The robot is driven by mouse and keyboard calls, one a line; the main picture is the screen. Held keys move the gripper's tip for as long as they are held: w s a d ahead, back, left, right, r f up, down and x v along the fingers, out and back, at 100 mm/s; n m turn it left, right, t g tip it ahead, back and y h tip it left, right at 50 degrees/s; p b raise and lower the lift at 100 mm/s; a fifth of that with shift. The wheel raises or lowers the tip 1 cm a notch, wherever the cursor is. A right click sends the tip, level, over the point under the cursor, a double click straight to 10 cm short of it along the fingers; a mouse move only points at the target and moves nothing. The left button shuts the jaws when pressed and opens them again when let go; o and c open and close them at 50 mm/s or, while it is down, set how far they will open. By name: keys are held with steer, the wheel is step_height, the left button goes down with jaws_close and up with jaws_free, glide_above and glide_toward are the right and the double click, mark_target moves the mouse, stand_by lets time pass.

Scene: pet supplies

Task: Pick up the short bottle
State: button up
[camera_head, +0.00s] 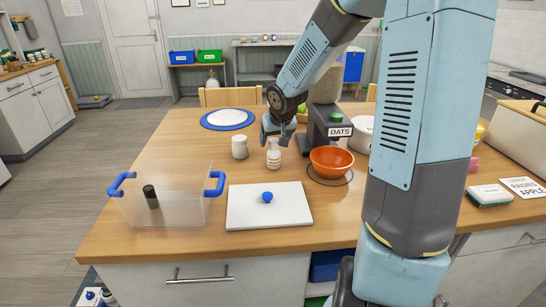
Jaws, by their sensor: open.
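A small white bottle (273,158) with a narrower neck and a label stands upright on the wooden table. My gripper (274,138) is open and points down right at the bottle's top; I cannot tell whether the fingers are around its neck or just above or behind it. A squat white jar or short bottle (240,149) stands upright just to its left, apart from the gripper. A dark bottle (151,197) with a black cap is inside a clear bin (185,212) with blue handles.
A white lid (290,212) with a blue knob lies in front of the bottle. An orange bowl (332,161) and an oats dispenser (318,122) stand close to the right. A blue-rimmed plate (205,122) lies behind. My arm hides part of the table's right side.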

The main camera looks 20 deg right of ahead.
steer(key=shift+x, duration=1.85)
steer(key=shift+s, duration=0.1)
steer(key=c, duration=1.2)
